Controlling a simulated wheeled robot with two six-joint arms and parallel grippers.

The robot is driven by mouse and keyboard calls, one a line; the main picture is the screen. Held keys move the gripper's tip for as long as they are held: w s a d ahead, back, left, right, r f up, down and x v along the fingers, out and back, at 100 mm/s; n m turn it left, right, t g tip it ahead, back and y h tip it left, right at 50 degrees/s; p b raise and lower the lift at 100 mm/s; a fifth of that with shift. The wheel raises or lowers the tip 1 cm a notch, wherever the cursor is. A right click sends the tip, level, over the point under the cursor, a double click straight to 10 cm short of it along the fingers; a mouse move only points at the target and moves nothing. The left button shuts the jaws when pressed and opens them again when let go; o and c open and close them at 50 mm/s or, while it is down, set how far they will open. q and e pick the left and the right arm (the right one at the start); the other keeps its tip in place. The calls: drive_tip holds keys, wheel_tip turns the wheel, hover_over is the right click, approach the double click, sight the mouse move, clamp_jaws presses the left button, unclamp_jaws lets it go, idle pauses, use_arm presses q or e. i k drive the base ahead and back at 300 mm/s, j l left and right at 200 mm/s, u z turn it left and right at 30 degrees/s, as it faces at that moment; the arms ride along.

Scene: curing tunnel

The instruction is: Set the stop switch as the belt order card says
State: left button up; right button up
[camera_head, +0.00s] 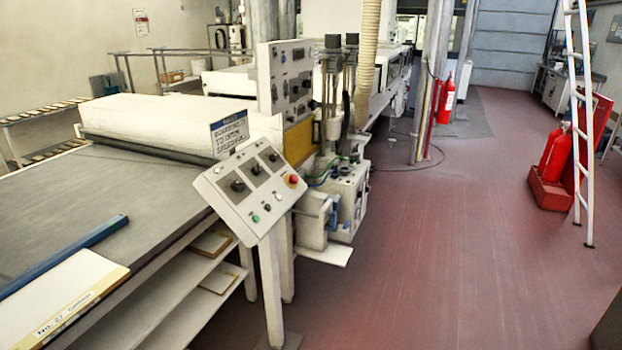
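A tilted white control panel (250,209) stands on a post at the right side of the belt table. It carries several black rotary switches, among them a large one (237,185) at its left. The switch labels and pointer positions are too small to read. A white sign with a blue header (229,132) stands behind the panel; its text is not clearly legible, and I cannot tell if it is the belt order card. Neither gripper is in view.
The grey belt (130,205) runs left of the panel, with a blue bar (65,255) and a pale labelled board (60,305) on it. Shelves lie below. The red floor (440,240) to the right is open. A ladder (583,120) and fire extinguishers (557,155) stand far right.

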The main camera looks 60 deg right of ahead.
sight(273, 157)
drive_tip(key=z, duration=1.9)
drive_tip(key=i+l+z, duration=0.25)
drive_tip(key=i+l, duration=0.25)
drive_tip(key=i, duration=0.1)
